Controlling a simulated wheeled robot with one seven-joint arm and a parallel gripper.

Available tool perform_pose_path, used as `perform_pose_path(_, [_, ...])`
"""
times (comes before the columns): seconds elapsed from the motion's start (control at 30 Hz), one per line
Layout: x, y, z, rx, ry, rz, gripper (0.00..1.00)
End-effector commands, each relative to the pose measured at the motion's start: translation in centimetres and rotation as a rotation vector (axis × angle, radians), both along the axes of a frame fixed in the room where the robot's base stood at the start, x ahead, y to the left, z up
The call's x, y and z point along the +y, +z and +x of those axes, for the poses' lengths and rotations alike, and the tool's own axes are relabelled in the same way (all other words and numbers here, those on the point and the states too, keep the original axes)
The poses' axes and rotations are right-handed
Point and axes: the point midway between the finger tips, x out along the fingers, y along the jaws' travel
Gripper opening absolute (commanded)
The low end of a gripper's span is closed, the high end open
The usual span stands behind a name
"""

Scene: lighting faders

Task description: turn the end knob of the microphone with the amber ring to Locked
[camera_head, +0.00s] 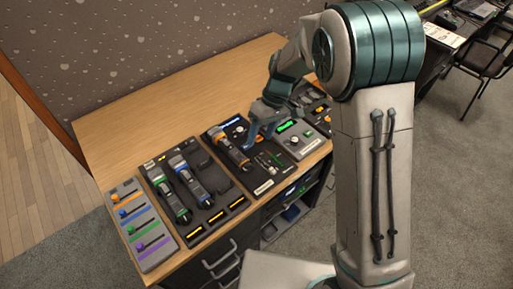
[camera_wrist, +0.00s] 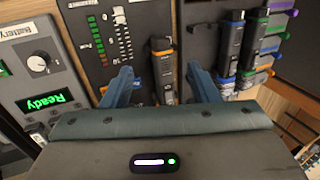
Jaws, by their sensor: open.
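The microphone with the amber ring (camera_head: 229,148) lies on a dark panel near the middle of the bench. In the wrist view the same microphone (camera_wrist: 162,68) appears between my two fingers, beyond them. Orange shows near its upper end and again lower down; the setting of its end knob is too small to read. My gripper (camera_head: 257,140) is open, above the panel and just right of the microphone in the head view. In the wrist view my gripper (camera_wrist: 159,70) has its blue fingers spread with nothing held between them.
Microphones with a blue ring (camera_head: 189,179) and a green ring (camera_head: 168,197) lie on the panel to the left. A fader board (camera_head: 140,225) is at the far left. A grey unit with a knob and green "Ready" display (camera_wrist: 42,101) is beside the amber microphone's panel. The bench's back left is clear.

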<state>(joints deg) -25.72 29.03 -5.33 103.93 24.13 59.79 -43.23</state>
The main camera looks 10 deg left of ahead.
Motion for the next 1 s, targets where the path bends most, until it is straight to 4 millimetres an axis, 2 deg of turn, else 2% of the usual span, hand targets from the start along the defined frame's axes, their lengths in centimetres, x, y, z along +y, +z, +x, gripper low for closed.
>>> perform_pose_path(0.2, [-0.4,1.3,0.4,0.001,-0.001,-0.001,0.54])
perform_pose_path(0.57, [-0.1,1.2,0.0,-0.005,0.004,-0.015,0.54])
perform_pose_path(0.77, [1.7,0.5,-2.8,-0.096,0.026,-0.168,0.54])
perform_pose_path(1.0, [3.9,1.2,-5.4,-0.316,0.020,-0.315,0.54])
